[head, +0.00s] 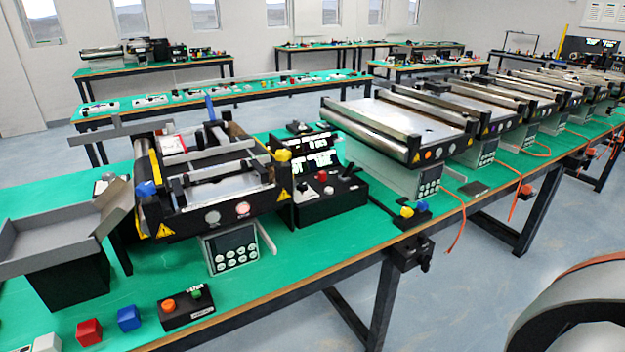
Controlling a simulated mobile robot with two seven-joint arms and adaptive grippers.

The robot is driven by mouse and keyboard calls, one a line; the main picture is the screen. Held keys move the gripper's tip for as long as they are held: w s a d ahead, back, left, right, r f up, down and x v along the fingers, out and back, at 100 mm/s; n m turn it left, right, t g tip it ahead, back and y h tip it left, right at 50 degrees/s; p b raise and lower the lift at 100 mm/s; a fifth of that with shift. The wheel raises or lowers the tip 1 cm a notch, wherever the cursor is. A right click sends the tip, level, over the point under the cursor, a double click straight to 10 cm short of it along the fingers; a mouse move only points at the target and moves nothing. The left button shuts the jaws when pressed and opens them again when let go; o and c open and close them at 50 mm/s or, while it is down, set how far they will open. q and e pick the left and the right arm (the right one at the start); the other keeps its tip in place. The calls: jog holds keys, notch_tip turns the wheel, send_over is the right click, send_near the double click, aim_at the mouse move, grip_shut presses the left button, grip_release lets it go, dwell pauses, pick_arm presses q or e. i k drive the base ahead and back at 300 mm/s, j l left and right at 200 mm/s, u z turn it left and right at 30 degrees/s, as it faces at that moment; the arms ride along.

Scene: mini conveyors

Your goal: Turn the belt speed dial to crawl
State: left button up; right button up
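The nearest mini conveyor (205,180) stands on the green bench at centre left. A black control box (325,195) stands just right of this conveyor, with a red knob, a black knob and a display behind. I cannot tell which of these is the belt speed dial, and no dial setting is legible. Neither of my grippers is in view.
A grey tray on a black block (70,280) stands at the left. A red cube (89,332), a blue cube (129,318) and a two-button box (185,308) lie near the front edge. More conveyors (400,125) line the bench to the right. Grey floor is clear in front.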

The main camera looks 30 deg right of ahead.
aim_at(302, 186)
jog(key=l+z, duration=0.2)
jog(key=l, duration=0.3)
jog(key=i+l+z, duration=0.2)
jog(key=l, duration=0.25)
jog(key=l+z, duration=0.2)
jog(key=l, duration=0.3)
